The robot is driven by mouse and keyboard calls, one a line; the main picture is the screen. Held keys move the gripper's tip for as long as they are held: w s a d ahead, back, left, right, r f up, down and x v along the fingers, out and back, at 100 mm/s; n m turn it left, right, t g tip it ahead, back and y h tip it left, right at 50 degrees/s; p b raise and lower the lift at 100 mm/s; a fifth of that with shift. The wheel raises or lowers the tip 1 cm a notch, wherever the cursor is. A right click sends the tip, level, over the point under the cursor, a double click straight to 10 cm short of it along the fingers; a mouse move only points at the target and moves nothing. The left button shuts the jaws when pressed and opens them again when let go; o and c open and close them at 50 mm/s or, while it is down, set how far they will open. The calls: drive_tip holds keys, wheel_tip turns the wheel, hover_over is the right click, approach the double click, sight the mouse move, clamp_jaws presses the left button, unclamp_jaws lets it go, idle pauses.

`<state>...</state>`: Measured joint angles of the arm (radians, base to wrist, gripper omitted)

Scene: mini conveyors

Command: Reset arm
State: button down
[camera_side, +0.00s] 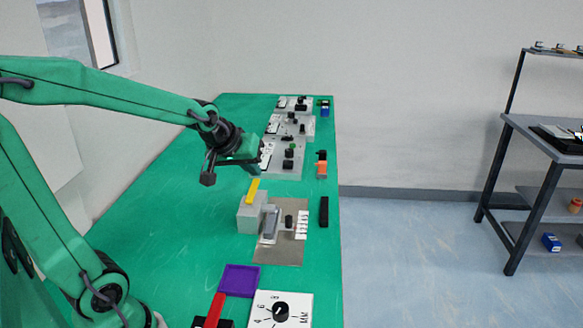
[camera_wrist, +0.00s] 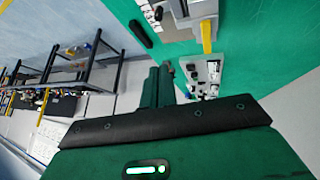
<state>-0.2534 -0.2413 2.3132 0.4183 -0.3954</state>
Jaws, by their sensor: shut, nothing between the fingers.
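My green gripper (camera_side: 256,170) is raised above the green table (camera_side: 180,185) in the side view, pointing down and to the right. In the wrist view its fingers (camera_wrist: 160,85) are together with nothing held between them. Just below the gripper, a yellow bar (camera_side: 253,190) lies on top of a grey block (camera_side: 250,216). I see a small gap between the fingertips and the bar. The yellow bar also shows in the wrist view (camera_wrist: 207,36).
A grey plate (camera_side: 290,254) with a black knob, a black bar (camera_side: 324,211), a purple tray (camera_side: 257,281) and a white dial panel (camera_side: 265,310) are on the near table. Several small stations, including one with an orange part (camera_side: 321,168), line the far right edge. The table's left side is clear.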

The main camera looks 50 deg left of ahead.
drive_tip(key=s+d+r+m+g+h, duration=0.1)
drive_tip(key=s+d+m, duration=0.6)
drive_tip(key=s, duration=0.7)
drive_tip(key=d+r, duration=0.1)
drive_tip(key=d, duration=0.1)
drive_tip(key=shift+s+d+g+h, duration=0.3)
drive_tip(key=shift+h, duration=0.1)
